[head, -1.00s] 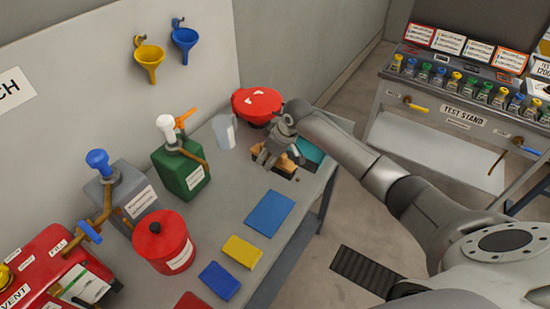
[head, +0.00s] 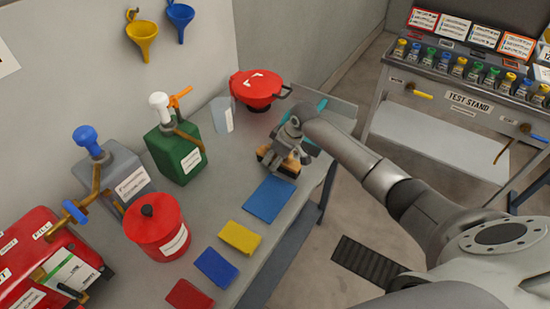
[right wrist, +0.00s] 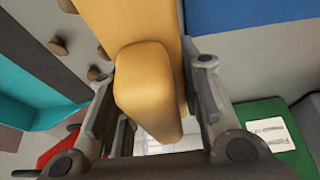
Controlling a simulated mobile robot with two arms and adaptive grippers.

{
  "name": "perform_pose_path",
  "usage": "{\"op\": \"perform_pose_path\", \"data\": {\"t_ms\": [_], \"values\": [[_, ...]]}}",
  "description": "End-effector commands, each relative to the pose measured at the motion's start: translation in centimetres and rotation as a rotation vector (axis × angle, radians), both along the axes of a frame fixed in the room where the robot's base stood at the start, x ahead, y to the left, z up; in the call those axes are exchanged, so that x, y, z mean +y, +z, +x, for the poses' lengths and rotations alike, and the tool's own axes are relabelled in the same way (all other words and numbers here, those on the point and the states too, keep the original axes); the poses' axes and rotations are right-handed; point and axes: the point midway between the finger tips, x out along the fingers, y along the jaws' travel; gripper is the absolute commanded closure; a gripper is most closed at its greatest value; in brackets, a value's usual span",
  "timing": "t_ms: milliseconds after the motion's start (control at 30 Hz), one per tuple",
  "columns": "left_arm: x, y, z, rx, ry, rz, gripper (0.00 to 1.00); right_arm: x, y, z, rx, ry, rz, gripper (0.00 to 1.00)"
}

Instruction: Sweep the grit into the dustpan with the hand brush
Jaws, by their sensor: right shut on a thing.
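The hand brush has a tan wooden body (head: 290,165). My right gripper (head: 288,148) is shut on it, low over the far end of the bench. In the right wrist view the wooden block (right wrist: 145,80) sits between the two fingers. Several brown lumps of grit (right wrist: 95,73) lie on the bench between dustpan and brush. The brush's bristles are not clearly seen. My left gripper is out of view.
A blue mat (head: 268,197) lies just in front of the brush. Yellow (head: 240,238) and blue (head: 216,267) blocks lie nearer. A red funnel-like vessel (head: 256,88), clear jug (head: 222,115) and green can (head: 177,150) stand behind. The bench edge is close on the right.

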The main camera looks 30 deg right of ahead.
Motion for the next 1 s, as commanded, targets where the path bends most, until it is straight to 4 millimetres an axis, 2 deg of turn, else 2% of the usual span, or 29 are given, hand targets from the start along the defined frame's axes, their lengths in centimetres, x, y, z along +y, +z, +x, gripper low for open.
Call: {"op": "perform_pose_path", "data": {"t_ms": [33, 133, 1000], "values": [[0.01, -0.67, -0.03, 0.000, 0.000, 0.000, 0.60, -0.02, -0.54, 0.05, -0.001, 0.000, 0.000, 1.00], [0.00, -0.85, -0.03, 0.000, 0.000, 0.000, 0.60, -0.02, -0.68, 0.05, -0.001, 0.000, 0.000, 1.00], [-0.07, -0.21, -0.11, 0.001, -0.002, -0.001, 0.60, 0.05, -0.95, -0.06, -0.001, 0.000, 0.001, 1.00]]}}
